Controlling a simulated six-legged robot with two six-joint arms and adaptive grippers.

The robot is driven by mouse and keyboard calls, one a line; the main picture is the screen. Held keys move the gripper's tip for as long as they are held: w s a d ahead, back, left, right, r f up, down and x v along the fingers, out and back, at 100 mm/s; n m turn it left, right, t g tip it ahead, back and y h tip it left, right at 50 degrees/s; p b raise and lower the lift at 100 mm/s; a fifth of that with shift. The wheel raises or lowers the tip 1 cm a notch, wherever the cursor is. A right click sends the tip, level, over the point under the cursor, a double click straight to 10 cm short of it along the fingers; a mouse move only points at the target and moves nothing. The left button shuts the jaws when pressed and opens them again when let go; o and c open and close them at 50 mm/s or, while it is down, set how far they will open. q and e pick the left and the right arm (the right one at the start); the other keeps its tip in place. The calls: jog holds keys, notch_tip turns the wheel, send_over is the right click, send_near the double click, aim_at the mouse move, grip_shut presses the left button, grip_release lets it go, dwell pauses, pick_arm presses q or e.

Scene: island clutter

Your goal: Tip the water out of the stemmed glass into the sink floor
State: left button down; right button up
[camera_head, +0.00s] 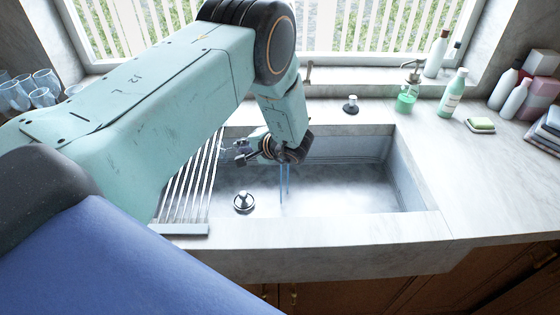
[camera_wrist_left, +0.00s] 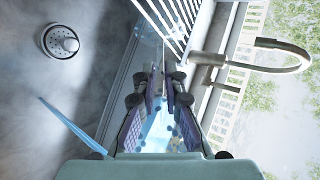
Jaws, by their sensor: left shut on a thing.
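My left gripper (camera_head: 248,153) hangs low over the sink (camera_head: 340,196), its arm coming in from the left. In the left wrist view, the gripper's (camera_wrist_left: 159,92) fingers are closed around the clear stemmed glass (camera_wrist_left: 157,132), which is see-through and hard to outline. In the head view the glass is mostly hidden by the gripper and wrist. Thin blue streaks of water (camera_head: 285,180) run down below the gripper toward the sink floor. A slanting blue streak of water (camera_wrist_left: 70,120) also shows in the left wrist view. My right gripper is out of view.
A round metal drain piece (camera_head: 243,203) sits on the sink floor. A slatted rack (camera_head: 190,180) covers the sink's left side. The faucet (camera_wrist_left: 270,55) stands at the back. Bottles (camera_head: 452,93) and a sponge (camera_head: 480,125) stand right; several glasses (camera_head: 42,97) stand left.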

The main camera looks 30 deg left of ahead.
pick_arm(q)
jog(key=shift+s+a+r, duration=0.1)
jog(key=shift+s+r, duration=0.1)
jog(key=shift+s, duration=0.05)
jog(key=b, duration=0.1)
jog(key=f+y+b, duration=0.1)
jog(key=b, duration=0.1)
jog(key=shift+w+f, duration=0.1)
jog(key=shift+w, duration=0.15)
jog(key=shift+w, duration=0.15)
dwell(0.3)
jog(key=shift+f+m+g+y+b, duration=0.3)
jog(key=shift+f+m+y+b, duration=0.35)
jog(key=shift+b, duration=0.75)
